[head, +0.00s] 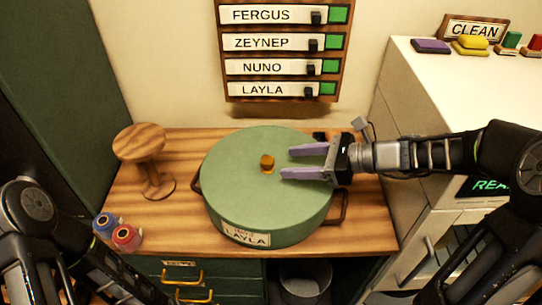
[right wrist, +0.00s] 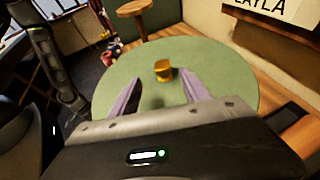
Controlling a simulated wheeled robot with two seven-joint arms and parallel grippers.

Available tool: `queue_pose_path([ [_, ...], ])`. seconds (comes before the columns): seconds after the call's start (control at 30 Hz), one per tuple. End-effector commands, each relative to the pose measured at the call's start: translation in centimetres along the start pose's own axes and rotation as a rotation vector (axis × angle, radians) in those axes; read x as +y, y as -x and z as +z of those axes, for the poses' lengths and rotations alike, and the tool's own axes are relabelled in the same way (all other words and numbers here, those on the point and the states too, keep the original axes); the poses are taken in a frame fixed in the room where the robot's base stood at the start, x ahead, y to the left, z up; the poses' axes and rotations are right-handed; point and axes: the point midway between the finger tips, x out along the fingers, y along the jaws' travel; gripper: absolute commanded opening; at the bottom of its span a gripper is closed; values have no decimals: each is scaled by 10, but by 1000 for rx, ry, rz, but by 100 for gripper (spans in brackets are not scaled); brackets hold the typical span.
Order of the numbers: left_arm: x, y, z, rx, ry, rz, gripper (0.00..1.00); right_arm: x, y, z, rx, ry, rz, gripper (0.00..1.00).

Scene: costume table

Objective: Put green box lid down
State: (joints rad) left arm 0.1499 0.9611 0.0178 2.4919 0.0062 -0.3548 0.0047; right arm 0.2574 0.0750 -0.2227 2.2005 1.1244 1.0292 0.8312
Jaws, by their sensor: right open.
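The green box (head: 235,225) is a round green drum-like box with side handles and a label reading LAYLA, standing on the wooden table. Its flat green lid (head: 240,160) lies on top and looks level; it also fills the middle of the right wrist view (right wrist: 215,85). A small golden knob (head: 267,163) stands at the lid's centre. My right gripper (head: 285,162) is open, its purple fingers above the right part of the lid, pointing toward the knob with nothing between them. My left arm shows at lower left, but its gripper is out of view.
A wooden hat stand (head: 143,155) stands left of the box. Blue (head: 105,224) and red (head: 126,237) spools sit at the table's front left. A name board (head: 283,50) hangs behind. A white cabinet (head: 440,100) bounds the right side.

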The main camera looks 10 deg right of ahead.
Motion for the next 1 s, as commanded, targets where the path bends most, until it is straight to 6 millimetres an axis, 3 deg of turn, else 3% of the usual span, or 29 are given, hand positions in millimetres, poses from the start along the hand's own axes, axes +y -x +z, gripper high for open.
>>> queue_pose_path([
  [0.43,0,0,0,0,0,0,50,0,-1,0,0,0,1,54],
  [0.7,1,3,0,-1,1,-1,50,1,-25,0,0,-1,3,54],
  [1.0,1,2,0,-1,1,-1,50,0,-27,0,0,0,1,54],
])
